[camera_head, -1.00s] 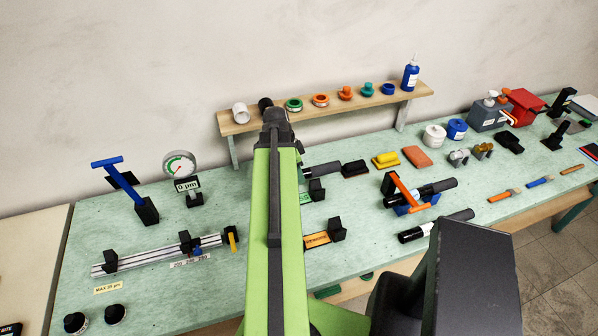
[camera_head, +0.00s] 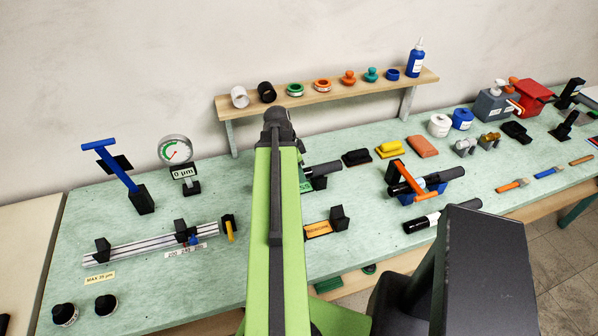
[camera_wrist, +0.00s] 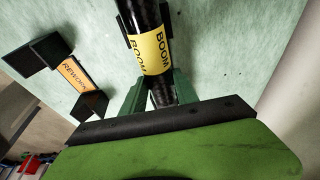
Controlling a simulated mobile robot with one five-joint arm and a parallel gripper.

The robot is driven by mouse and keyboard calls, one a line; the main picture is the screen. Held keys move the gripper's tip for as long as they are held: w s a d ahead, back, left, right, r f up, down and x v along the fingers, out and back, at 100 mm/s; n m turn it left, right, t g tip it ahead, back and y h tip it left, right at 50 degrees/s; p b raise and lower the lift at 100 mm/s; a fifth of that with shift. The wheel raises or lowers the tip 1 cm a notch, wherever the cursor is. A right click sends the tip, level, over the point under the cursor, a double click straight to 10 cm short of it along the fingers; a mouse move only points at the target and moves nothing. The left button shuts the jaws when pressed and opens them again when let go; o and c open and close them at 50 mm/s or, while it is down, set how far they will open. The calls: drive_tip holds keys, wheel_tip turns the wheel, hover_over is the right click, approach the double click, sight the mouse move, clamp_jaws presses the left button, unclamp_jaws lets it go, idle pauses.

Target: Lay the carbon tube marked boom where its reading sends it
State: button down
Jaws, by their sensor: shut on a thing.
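The carbon tube marked boom (camera_wrist: 150,53) is black with a yellow band in the wrist view. My gripper (camera_wrist: 152,95), with green fingers, is shut on it just below the band. Dark block parts (camera_wrist: 130,22) show at both sides of the tube; whether it touches them is unclear. In the head view my arm hides the gripper, and a dark tube end (camera_head: 324,168) shows right of it, just above a black block (camera_head: 318,183). The gauge (camera_head: 175,149) display reads 0 µm. The orange rework rest (camera_head: 318,229) is empty; it also shows in the wrist view (camera_wrist: 76,73).
A slotted rail (camera_head: 140,245) with black blocks lies at the left, near a MAX label (camera_head: 100,278). A wooden shelf (camera_head: 330,97) stands at the back.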

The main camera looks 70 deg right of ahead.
drive_tip(key=shift+f+b, duration=0.5)
drive_tip(key=shift+b, duration=0.05)
drive_tip(key=c, duration=0.9)
unclamp_jaws()
drive_tip(key=shift+o, duration=0.4)
drive_tip(key=o, duration=0.5)
drive_tip(key=shift+o, duration=0.2)
wheel_tip(320, 180, up, 7)
drive_tip(key=p, duration=0.7)
drive_tip(key=shift+r, duration=0.1)
